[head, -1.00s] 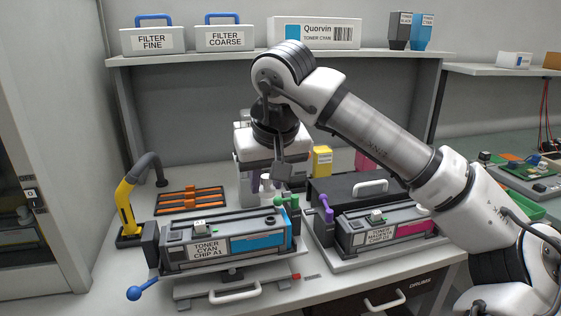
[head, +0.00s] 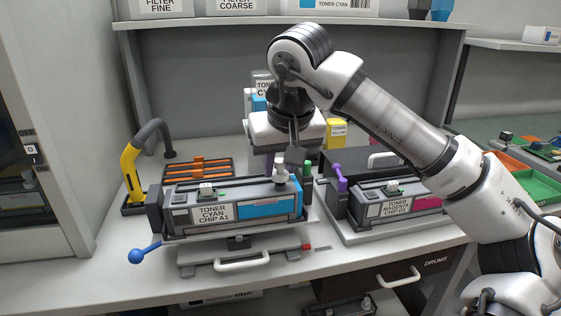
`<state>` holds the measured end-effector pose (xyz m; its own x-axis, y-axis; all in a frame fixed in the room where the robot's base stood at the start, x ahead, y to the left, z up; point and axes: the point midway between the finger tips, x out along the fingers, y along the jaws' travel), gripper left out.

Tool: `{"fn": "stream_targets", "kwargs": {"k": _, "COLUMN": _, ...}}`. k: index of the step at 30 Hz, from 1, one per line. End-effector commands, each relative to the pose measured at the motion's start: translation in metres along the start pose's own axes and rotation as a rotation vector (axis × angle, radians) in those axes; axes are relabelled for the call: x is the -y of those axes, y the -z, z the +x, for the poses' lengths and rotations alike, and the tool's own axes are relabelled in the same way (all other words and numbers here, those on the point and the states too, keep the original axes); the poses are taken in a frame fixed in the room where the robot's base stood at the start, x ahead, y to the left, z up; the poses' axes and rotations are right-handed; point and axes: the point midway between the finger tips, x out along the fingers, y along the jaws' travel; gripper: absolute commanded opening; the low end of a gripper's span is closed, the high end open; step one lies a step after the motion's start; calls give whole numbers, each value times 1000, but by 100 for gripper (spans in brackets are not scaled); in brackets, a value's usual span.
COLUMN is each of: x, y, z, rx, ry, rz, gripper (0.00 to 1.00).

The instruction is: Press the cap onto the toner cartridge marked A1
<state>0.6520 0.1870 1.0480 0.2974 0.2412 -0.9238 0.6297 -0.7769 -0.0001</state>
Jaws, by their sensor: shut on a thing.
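The toner cartridge marked A1 (head: 222,205) lies in its cradle at the middle left of the bench, with a cyan panel on the right of its front. My gripper (head: 282,164) points down over the cartridge's right end, shut on a small pale cap (head: 281,174). The cap is at or just above the cartridge's top face; I cannot tell if it touches. The fingers and wrist partly hide the cap and the things behind it.
A cartridge marked D1 (head: 397,206) with a purple lever (head: 341,178) stands to the right. A green lever (head: 307,169) rises close by my gripper. A yellow vacuum-like handle (head: 130,172) and an orange rack (head: 197,170) are at the left.

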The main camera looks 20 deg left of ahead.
Motion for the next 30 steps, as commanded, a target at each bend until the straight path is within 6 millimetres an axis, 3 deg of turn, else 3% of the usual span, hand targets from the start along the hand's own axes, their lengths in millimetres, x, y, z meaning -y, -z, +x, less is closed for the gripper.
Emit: {"fn": "stream_targets", "kwargs": {"k": 30, "x": 0, "y": -5, "z": 5, "rx": 0, "ry": 0, "rz": 0, "gripper": 7}}
